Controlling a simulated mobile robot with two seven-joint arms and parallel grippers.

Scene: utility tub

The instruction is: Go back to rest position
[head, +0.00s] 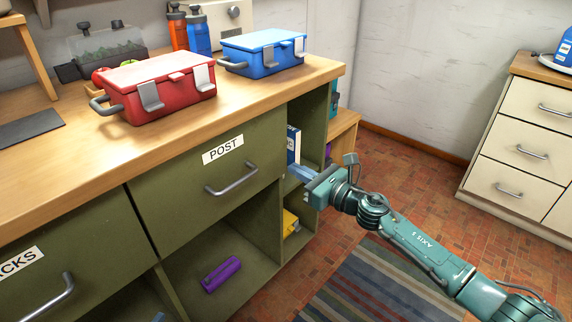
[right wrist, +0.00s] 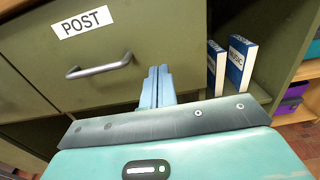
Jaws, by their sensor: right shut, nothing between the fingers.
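My right gripper (head: 298,171) is in front of the green cabinet, just right of the closed POST drawer (head: 205,163). In the right wrist view its two light blue fingers (right wrist: 157,85) are together with nothing between them. They show against the lower right part of the drawer front, right of the grey handle (right wrist: 99,66). I cannot tell whether they touch the cabinet. The teal right arm (head: 420,245) reaches in from the lower right. My left gripper is not in view.
A red toolbox (head: 160,88) and a blue toolbox (head: 262,55) stand on the wooden counter (head: 60,170). Blue books (right wrist: 238,62) stand in the open side shelf. White drawers (head: 520,150) stand at the right; floor (head: 400,160) between is clear.

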